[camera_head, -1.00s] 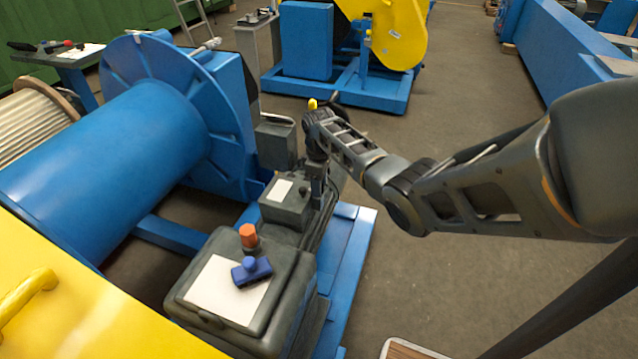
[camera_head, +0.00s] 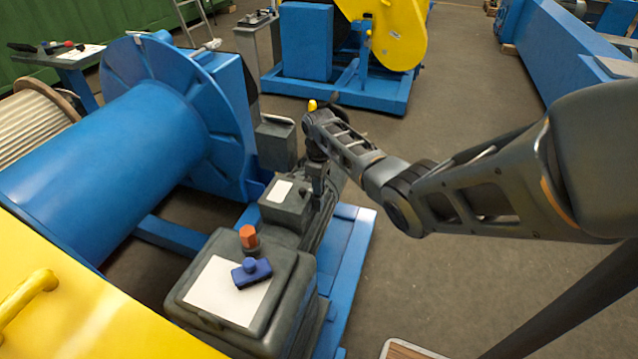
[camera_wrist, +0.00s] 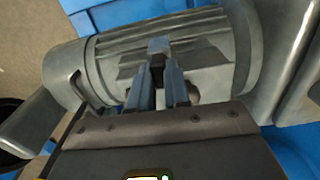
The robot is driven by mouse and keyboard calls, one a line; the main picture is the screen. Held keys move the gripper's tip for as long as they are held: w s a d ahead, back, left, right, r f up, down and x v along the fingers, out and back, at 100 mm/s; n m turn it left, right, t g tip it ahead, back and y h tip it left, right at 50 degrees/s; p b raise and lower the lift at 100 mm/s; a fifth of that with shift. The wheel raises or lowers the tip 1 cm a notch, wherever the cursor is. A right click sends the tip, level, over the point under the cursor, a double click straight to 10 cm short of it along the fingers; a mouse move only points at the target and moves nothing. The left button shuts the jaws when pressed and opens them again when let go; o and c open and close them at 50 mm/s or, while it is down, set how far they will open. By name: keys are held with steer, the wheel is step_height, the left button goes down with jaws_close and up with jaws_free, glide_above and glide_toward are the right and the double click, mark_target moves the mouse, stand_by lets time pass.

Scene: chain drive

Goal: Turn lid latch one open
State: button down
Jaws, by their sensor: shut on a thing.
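My gripper (camera_head: 318,190) reaches down at the grey motor housing, beside a small grey box with a white label (camera_head: 284,194) in the head view. In the wrist view my gripper (camera_wrist: 158,75) has its two fingers close together, shut on a small grey piece (camera_wrist: 159,46) in front of the ribbed motor housing (camera_wrist: 190,50). That piece may be the lid latch, but it is mostly hidden between the fingers. I cannot tell how far it is turned.
A larger grey box (camera_head: 285,290) in front carries a white sheet, an orange knob (camera_head: 248,237) and a blue object (camera_head: 251,272). A big blue drum (camera_head: 110,170) stands on the left. Open floor (camera_head: 440,285) lies to the right.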

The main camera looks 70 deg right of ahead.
steer(key=m+p, duration=0.2)
steer(key=m, duration=0.2)
steer(key=shift+a, duration=0.2)
steer(key=m, duration=0.4)
steer(key=shift+w+m+p, duration=0.1)
steer(key=shift+m+p, duration=0.3)
steer(key=m, duration=0.4)
steer(key=shift+a+m, duration=0.1)
steer(key=shift+m, duration=0.2)
steer(key=shift+w+m, duration=0.1)
steer(key=shift+m, duration=1.8)
steer(key=c, duration=1.1)
jaws_free()
